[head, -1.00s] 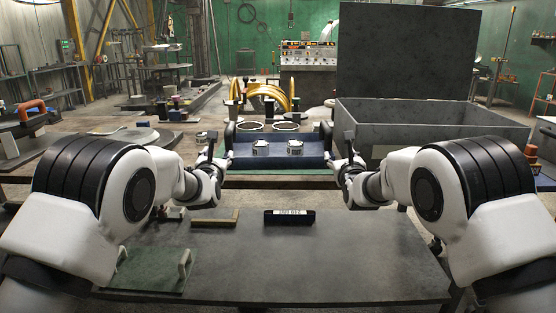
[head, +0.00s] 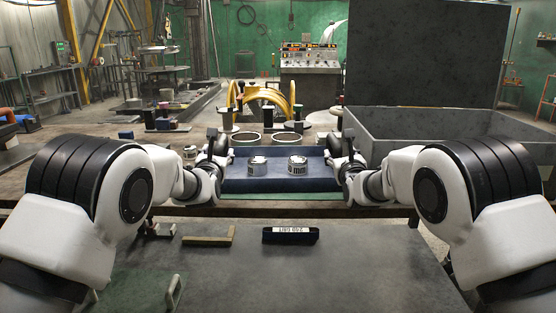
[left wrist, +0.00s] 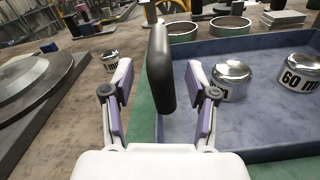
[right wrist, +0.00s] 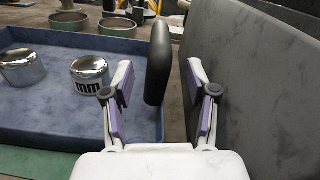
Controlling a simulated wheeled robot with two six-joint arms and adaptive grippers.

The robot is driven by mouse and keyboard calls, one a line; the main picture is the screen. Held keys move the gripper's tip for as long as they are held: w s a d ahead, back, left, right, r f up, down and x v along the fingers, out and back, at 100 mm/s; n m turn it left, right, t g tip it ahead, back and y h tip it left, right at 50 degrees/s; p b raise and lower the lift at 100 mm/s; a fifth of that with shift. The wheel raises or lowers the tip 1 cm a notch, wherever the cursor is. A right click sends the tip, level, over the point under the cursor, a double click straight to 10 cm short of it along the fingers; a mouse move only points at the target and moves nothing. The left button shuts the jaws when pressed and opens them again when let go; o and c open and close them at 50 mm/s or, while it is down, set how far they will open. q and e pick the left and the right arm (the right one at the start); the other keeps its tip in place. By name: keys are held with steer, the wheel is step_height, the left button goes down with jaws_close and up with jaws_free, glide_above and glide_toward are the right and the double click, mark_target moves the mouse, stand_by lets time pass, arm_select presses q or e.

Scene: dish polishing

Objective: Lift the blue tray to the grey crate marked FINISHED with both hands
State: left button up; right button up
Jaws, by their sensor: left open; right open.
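The blue tray (head: 275,186) lies on the far bench in front of me, with two shiny metal cups (head: 258,166) (head: 297,165) in it. My left gripper (head: 218,147) is at the tray's left end. In the left wrist view its open fingers (left wrist: 160,85) stand on either side of a black handle (left wrist: 160,68). My right gripper (head: 336,150) is at the right end, and its open fingers (right wrist: 158,85) stand on either side of another black handle (right wrist: 158,62). Neither gripper is closed on a handle. The grey crate (head: 440,136) stands right of the tray; no FINISHED marking is readable.
The crate's dark wall (right wrist: 262,85) rises close to my right gripper. Metal rings (head: 246,138) and a yellow arched pipe (head: 265,95) stand behind the tray. A near table (head: 230,275) holds a small labelled dark box (head: 291,236). A round dark disc (left wrist: 30,95) lies left of the tray.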

mark_target(221, 142)
arm_select(q)
steer(key=shift+s+r, duration=0.4)
steer(key=shift+s, duration=0.05)
arm_select(e)
steer(key=shift+s+r, duration=0.45)
arm_select(q)
steer(key=shift+w+f, duration=0.1)
steer(key=shift+w, duration=0.15)
arm_select(e)
steer(key=shift+w+f, duration=0.1)
steer(key=shift+w, duration=0.15)
arm_select(q)
steer(key=w, duration=0.7)
steer(key=shift+a+f, duration=0.15)
arm_select(e)
steer(key=w, duration=0.7)
steer(key=shift+a+f, duration=0.15)
arm_select(q)
steer(key=shift+w, duration=0.3)
arm_select(e)
steer(key=shift+w, duration=0.3)
arm_select(q)
steer(key=shift+c, duration=0.4)
arm_select(e)
steer(key=shift+c, duration=0.4)
arm_select(q)
jaws_close()
arm_select(e)
jaws_close()
